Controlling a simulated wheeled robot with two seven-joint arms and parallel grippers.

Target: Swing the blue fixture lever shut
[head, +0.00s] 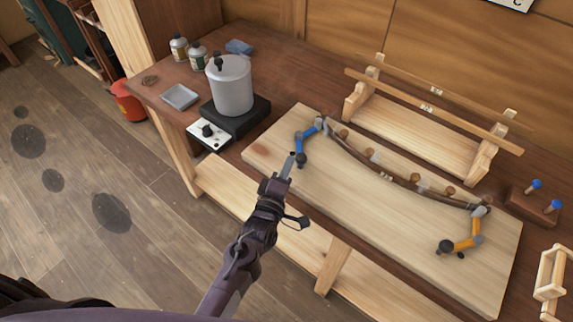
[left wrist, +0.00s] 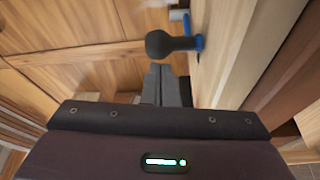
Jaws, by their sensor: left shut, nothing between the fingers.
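The blue fixture lever (head: 299,143) is at the left end of the pale board (head: 390,221). Its blue arm runs from a grey clamp at the strip's end toward the front edge, ending in a dark knob. In the left wrist view the lever's dark knob (left wrist: 168,44) and blue arm (left wrist: 198,46) show just beyond the fingers. My left gripper (head: 289,162) is shut and empty, its fingertips close beside the knob at the board's front left edge. I cannot tell if they touch. My right gripper is in neither view.
A curved dark strip (head: 385,174) lies against wooden pegs on the board. An orange lever (head: 464,243) is at its right end. A grey pot (head: 230,88) on a hotplate (head: 243,119) stands left of the board. A wooden rack (head: 420,134) stands behind.

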